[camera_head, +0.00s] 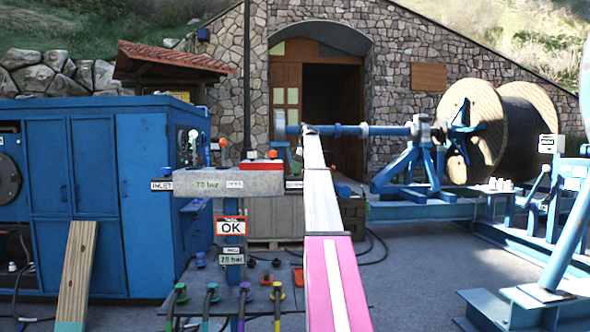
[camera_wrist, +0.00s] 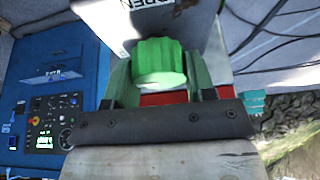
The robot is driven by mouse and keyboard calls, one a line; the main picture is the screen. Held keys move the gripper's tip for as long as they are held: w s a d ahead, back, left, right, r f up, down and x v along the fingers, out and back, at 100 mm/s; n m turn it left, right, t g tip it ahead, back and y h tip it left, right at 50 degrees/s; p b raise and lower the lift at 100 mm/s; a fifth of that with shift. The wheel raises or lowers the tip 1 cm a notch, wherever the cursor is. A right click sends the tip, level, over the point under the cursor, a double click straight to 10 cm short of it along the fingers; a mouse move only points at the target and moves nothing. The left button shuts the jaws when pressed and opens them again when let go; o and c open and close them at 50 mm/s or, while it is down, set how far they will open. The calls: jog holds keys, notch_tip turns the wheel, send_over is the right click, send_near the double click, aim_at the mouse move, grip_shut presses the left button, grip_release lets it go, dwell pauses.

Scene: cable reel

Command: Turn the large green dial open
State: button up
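The green dial (camera_wrist: 160,62) is a ribbed round knob in the upper middle of the wrist view. A grey panel with a partly cut-off "OPEN" label (camera_wrist: 146,4) is behind it. My gripper (camera_wrist: 158,80) has one green finger on each side of the dial, close to its ribbed rim. I cannot tell whether the fingers touch the dial or stand slightly apart from it. In the head view my pink and white arm reaches up the middle of the picture. I cannot make out the dial or my fingertips there.
A grey valve block marked 70 bar (camera_head: 215,182) stands left of my arm, with an orange OK sign (camera_head: 231,226) below. A blue cabinet (camera_head: 85,190) is at the left. Blue reel stands and a wooden cable reel (camera_head: 470,130) are at the right. Cables lie on the ground.

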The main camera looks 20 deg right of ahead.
jog(key=shift+c, duration=1.3)
jog(key=m, duration=0.2)
jog(key=m+t, duration=0.1)
jog(key=m, duration=0.1)
jog(key=shift+s+m+t+h, duration=0.1)
jog(key=shift+m+t+h, duration=0.2)
jog(key=shift+h, duration=0.1)
jog(key=m+t+h, duration=0.1)
jog(key=m, duration=0.3)
jog(key=shift+m, duration=0.3)
jog(key=m+h, duration=0.2)
jog(key=m, duration=0.2)
jog(key=shift+m+t, duration=0.3)
jog(key=shift+m+h, duration=0.9)
jog(key=shift+m, duration=1.2)
